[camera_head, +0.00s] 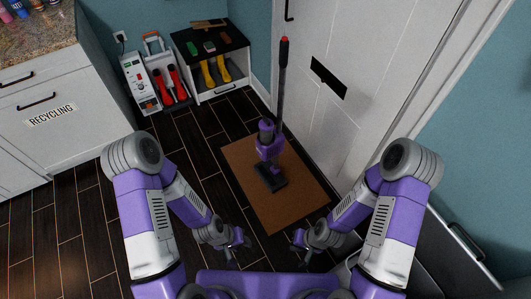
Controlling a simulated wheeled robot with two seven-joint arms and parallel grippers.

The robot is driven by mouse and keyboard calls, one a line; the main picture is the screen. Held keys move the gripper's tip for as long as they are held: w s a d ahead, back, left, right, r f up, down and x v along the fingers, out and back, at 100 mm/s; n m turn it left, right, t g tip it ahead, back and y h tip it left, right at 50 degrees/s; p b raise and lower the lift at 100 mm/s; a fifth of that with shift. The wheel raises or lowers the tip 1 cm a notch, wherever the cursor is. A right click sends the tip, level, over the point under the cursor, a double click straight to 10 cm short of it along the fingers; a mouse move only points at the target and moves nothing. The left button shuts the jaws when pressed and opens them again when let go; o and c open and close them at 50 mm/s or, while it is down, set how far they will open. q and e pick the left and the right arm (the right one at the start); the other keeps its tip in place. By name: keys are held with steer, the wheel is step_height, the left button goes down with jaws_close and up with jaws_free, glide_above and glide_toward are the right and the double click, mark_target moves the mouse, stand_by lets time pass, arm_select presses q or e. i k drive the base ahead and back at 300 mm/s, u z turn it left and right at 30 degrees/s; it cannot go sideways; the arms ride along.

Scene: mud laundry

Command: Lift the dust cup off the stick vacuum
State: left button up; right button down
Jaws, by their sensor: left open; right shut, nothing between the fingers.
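The purple and dark grey stick vacuum (268,152) stands upright on a brown mat (240,165) in front of the white door. Its long dark handle with a red tip (283,70) rises toward the back, and its flat dark floor head rests on the mat. The rounded purple piece on its body (266,130) looks like the dust cup, seated on the vacuum; it is small in view. My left gripper (238,240) is open and empty, nearer to me than the vacuum and left of it. My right gripper (297,242) is shut and empty, nearer and right of it.
A white door (355,90) with a dark slot stands behind the vacuum. A low shelf with yellow boots (216,73) and a rack with red boots (172,85) stand at the back left. A white recycling cabinet (60,125) is at left. Dark floor between is clear.

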mark_target(267, 125)
steer(key=k, duration=0.95)
steer(key=u, duration=0.85)
steer(key=i, duration=2.3)
steer(key=z, duration=2.15)
steer(key=i, duration=0.5)
